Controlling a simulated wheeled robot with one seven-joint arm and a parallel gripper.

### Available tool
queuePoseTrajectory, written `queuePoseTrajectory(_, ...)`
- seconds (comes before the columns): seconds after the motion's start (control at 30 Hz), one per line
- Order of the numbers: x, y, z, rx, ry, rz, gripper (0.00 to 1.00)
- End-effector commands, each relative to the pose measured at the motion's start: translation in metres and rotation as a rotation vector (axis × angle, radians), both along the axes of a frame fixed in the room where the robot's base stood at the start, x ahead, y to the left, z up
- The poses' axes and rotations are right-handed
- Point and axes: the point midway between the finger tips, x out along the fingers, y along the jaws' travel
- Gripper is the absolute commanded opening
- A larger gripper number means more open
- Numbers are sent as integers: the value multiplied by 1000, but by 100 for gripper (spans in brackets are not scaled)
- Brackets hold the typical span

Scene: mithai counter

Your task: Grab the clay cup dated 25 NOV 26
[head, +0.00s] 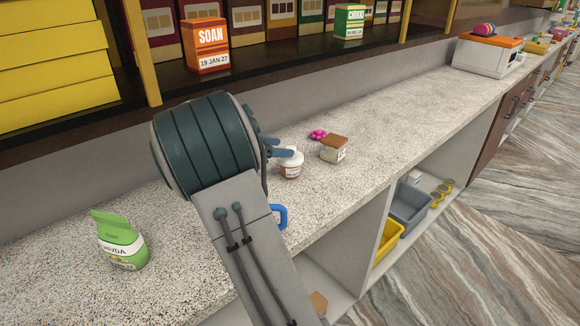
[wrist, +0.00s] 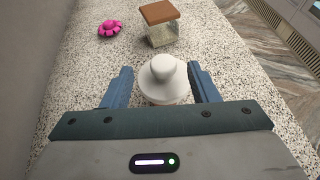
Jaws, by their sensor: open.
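A small brown clay cup with a white knobbed top (head: 290,164) stands upright on the speckled counter (head: 400,112). A label shows on its side, but its date is too small to read. In the wrist view I see the cup's white top (wrist: 164,78) from above. My gripper (wrist: 160,72) is open, with one blue finger on each side of the cup and a small gap at each side. In the head view my gripper (head: 284,152) is partly hidden by my wrist.
Just beyond the cup are a square jar with a brown lid (head: 333,149) and a pink flower-like piece (head: 318,134). A green pouch (head: 119,242) stands nearer on the counter. A wall shelf holds an orange SOAN box (head: 206,47). A white-and-orange machine (head: 488,53) stands far right.

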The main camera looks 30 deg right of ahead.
Motion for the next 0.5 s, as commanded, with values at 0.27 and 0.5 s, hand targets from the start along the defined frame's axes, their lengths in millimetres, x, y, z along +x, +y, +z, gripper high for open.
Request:
queuePoseTrajectory(0.27,-2,-23,-9,-1,1,-3,54)
queuePoseTrajectory(0.5,-4,-53,-21,0,0,-1,54)
